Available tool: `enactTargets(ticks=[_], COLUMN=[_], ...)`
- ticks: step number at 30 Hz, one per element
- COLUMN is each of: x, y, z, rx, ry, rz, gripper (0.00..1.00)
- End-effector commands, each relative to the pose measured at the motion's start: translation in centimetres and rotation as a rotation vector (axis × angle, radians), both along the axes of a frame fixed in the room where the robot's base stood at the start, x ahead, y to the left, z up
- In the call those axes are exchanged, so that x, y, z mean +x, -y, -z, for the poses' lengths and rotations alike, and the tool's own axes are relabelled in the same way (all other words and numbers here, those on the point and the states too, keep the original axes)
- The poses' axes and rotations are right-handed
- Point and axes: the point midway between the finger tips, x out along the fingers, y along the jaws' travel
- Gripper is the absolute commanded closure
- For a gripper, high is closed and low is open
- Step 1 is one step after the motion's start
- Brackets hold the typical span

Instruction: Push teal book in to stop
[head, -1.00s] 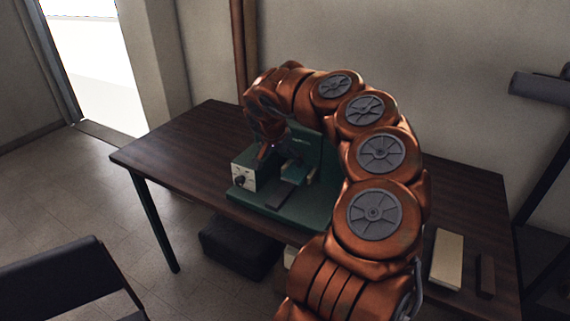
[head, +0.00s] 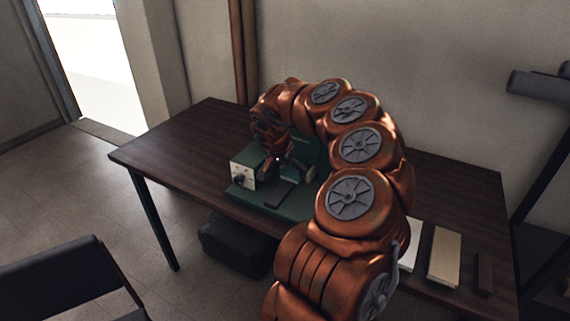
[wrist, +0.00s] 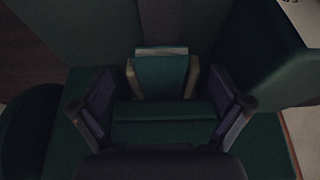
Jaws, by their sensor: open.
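In the wrist view the teal book (wrist: 160,76) stands ahead of my gripper, between two pale tan side pieces, with a lighter strip along its top edge. The fingers look short of the book, with green surface between. In the head view my gripper (head: 281,160) is low over the green stand (head: 303,205) on the table. The book is mostly hidden there by my gripper and arm.
A cream control box with a dark knob (head: 243,175) sits at the stand's left. A dark bar (head: 279,194) lies on the stand's front. The table's left part (head: 190,140) is clear.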

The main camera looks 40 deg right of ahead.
Motion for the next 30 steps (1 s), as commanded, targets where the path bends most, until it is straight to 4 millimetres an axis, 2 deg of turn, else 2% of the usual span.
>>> enactTargets(ticks=[3, 9, 22, 30], x=[0.1, 0.2, 0.4, 0.4], y=[0.5, 1.0, 1.1, 1.1], z=[1.3, 2.4, 2.9, 2.9], rx=[0.000, -0.001, 0.000, 0.000], ry=[-0.003, -0.003, 0.000, 0.000], rz=[0.000, -0.001, -0.002, -0.002], gripper=[0.00, 0.00, 0.00, 0.27])
